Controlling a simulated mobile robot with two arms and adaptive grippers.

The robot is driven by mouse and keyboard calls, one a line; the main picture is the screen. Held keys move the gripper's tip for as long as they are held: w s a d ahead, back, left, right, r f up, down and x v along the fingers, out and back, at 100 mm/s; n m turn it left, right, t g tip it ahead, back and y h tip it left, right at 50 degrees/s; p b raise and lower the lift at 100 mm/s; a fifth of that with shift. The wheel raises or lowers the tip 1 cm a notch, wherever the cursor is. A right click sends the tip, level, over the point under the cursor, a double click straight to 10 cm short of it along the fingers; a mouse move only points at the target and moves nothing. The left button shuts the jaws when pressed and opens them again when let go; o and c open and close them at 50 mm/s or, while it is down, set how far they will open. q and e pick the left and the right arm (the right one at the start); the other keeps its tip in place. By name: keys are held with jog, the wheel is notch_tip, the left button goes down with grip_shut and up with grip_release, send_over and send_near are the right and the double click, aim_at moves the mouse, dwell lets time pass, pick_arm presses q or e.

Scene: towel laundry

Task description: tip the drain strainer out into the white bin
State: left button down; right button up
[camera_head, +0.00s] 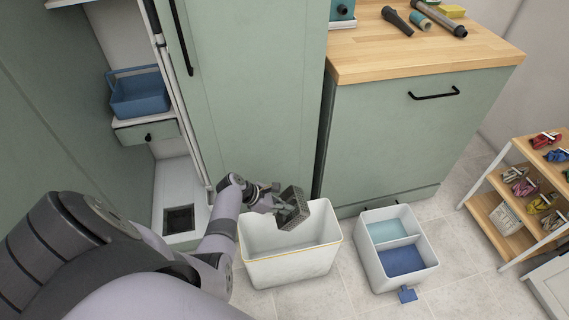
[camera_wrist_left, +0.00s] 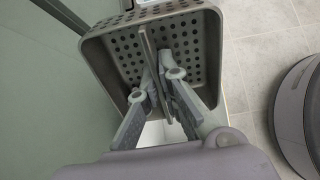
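The drain strainer (camera_head: 294,206) is a square grey box with holes in its walls. My left gripper (camera_head: 284,209) holds it, tilted, over the open top of the white bin (camera_head: 290,270). In the left wrist view the strainer (camera_wrist_left: 212,60) shows its perforated inside and a thin upright fin in the middle. The left gripper's fingers (camera_wrist_left: 162,88) are shut on that fin. I see no lint in the part of the strainer that shows. The bin stands on the floor and its inside is mostly hidden. My right gripper is out of view.
A two-part white caddy (camera_head: 405,270) with blue insides stands right of the bin. A floor drain (camera_head: 179,220) lies in the white base at left. Green cabinets (camera_head: 385,140) stand behind. A wooden shelf rack (camera_head: 500,215) is at the right.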

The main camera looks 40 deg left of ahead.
pick_arm(q)
jog(key=r+g+y+p, duration=0.1)
jog(key=g+y+p, duration=0.1)
jog(key=p, duration=0.3)
jog(key=shift+a+r+g, duration=0.1)
jog(key=shift+g, duration=0.2)
jog(key=shift+g+y+p, duration=0.3)
jog(key=shift+g+y, duration=0.1)
jog(key=shift+y, duration=0.1)
jog(key=shift+w+f+g+y, duration=0.1)
jog(key=shift+f+g+y, duration=0.2)
jog(key=shift+g+y, duration=0.3)
jog(key=shift+f+g+y, duration=0.15)
jog(key=shift+g+y, duration=0.25)
jog(key=shift+g, duration=0.1)
jog(key=shift+f+g+y+b, duration=0.25)
jog(key=shift+g+y+b, duration=0.4)
jog(key=shift+b, duration=0.4)
jog(key=shift+r+g, duration=0.2)
jog(key=shift+g, duration=0.15)
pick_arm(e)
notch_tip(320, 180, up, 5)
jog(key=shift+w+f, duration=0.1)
